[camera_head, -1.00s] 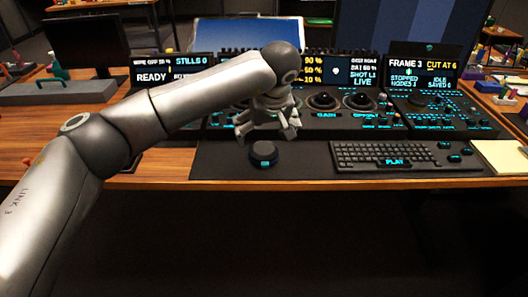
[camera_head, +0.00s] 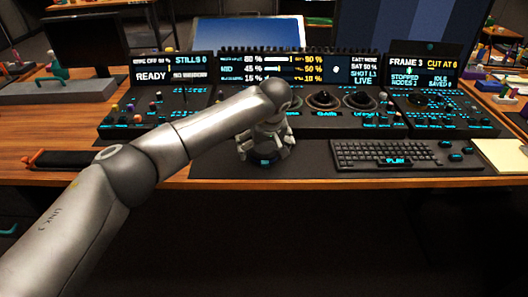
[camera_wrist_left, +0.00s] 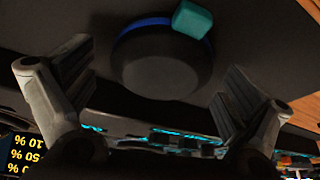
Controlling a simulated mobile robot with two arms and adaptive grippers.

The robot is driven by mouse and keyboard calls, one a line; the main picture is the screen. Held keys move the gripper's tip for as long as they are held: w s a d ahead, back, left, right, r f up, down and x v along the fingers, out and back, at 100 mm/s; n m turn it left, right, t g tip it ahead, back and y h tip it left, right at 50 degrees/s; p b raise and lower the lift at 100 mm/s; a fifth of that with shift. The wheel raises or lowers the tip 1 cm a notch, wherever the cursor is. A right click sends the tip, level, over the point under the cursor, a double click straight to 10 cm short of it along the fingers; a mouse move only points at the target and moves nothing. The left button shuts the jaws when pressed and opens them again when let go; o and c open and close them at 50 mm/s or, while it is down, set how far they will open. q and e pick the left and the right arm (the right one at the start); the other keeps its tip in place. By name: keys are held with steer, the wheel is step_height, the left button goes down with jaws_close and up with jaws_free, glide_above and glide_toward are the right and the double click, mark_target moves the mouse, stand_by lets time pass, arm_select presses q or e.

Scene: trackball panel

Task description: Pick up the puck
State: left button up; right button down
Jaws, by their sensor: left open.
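The puck (camera_wrist_left: 163,65) is a round black disc with a blue ring and a teal tab. It lies on the dark desk mat (camera_head: 310,170). Whether the fingertips reach down to the mat cannot be told. My right gripper is not in view.
A black keyboard (camera_head: 388,158) lies to the right on the mat. Control panels with trackballs (camera_head: 323,101) and lit screens stand close behind the gripper. A black tray-like object (camera_head: 68,159) lies at the left desk edge. The mat between puck and keyboard is clear.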

mark_target(264, 146)
arm_select(q)
steer(key=shift+r, duration=0.1)
steer(key=c, duration=1.1)
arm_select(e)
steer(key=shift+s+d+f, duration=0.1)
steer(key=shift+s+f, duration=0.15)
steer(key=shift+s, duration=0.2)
arm_select(q)
steer(key=shift+r, duration=0.5)
step_height(264, 146, up, 2)
steer(key=shift+r, duration=0.25)
steer(key=s+r, duration=0.3)
steer(key=s, duration=0.1)
steer(key=s+r, duration=0.3)
steer(key=s, duration=0.2)
steer(key=s+r, duration=0.3)
steer(key=s, duration=0.2)
steer(key=shift+r, duration=0.25)
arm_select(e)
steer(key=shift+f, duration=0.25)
arm_select(q)
steer(key=shift+w+f, duration=0.1)
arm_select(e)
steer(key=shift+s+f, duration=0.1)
